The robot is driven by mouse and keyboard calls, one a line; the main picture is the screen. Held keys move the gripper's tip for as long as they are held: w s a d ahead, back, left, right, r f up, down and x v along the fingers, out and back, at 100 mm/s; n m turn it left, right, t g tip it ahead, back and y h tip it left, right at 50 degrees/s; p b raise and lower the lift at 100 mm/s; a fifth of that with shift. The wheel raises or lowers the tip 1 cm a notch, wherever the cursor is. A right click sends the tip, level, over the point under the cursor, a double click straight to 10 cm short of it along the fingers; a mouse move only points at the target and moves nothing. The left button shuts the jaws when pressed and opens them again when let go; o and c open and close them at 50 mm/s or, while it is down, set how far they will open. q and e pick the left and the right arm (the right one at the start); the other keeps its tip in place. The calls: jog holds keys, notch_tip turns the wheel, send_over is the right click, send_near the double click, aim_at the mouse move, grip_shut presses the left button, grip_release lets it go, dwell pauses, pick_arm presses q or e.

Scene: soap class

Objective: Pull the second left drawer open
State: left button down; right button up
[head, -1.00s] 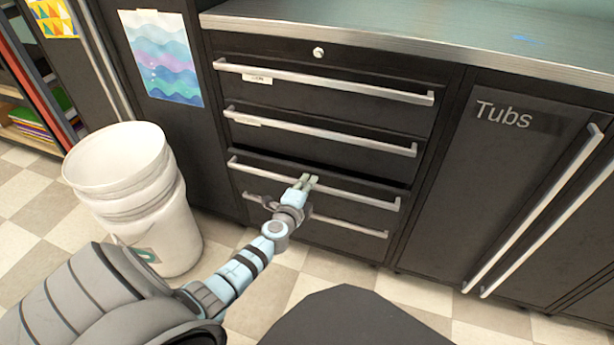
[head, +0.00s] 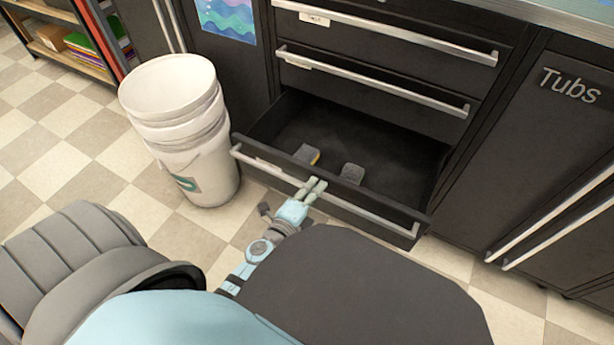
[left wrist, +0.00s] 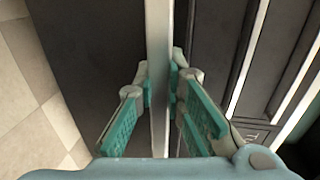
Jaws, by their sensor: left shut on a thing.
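The black cabinet's drawer third from the top (head: 400,150) stands well open, with its dark inside showing. Its long silver handle (head: 370,214) runs across the front. My left gripper (head: 315,187) is shut on that handle near its middle. In the left wrist view the handle (left wrist: 158,40) passes between the two teal-padded fingers of my left gripper (left wrist: 160,88). Two small grey blocks, one (head: 306,154) with a yellowish edge and one (head: 352,173) plain, lie in the drawer. The lowest drawer is hidden behind the open one. My right gripper is not in view.
Two shut drawers with silver handles (head: 385,33) (head: 370,80) are above. A stack of white buckets (head: 195,165) stands on the floor close to the drawer's left end. The shut "Tubs" door (head: 545,140) is at right. Checkered floor (head: 70,150) is free at left.

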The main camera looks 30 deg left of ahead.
pick_arm(q)
jog(key=shift+s, duration=0.45)
jog(key=c, duration=1.7)
grip_release()
jog(key=shift+o, duration=0.2)
